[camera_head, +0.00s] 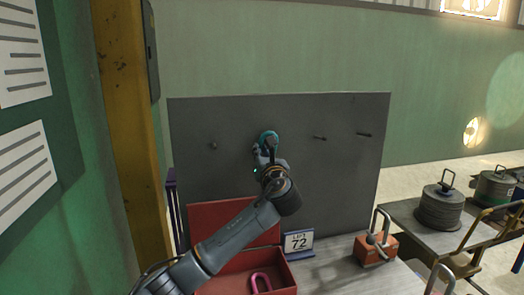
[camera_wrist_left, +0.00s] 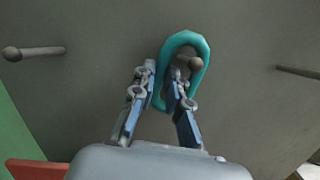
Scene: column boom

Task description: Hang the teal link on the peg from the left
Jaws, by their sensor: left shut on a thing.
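The teal link (camera_head: 268,134) is up against the grey board (camera_head: 345,180), at the tip of my left gripper (camera_head: 266,151). In the left wrist view the link (camera_wrist_left: 205,55) is a rounded loop, and my left gripper (camera_wrist_left: 162,73) is shut on its left side. A peg (camera_wrist_left: 191,63) shows its round end inside the loop's opening. I cannot tell how far along the peg the loop sits. In the head view this peg is hidden behind the link and gripper. My right gripper is not in view.
Other bare pegs stick out of the board, one on the left (camera_head: 213,145) and two on the right (camera_head: 320,138). Below stand a red box (camera_head: 278,268) with a pink link (camera_head: 261,282), a number 72 sign (camera_head: 299,242) and an orange padlock-like block (camera_head: 375,249).

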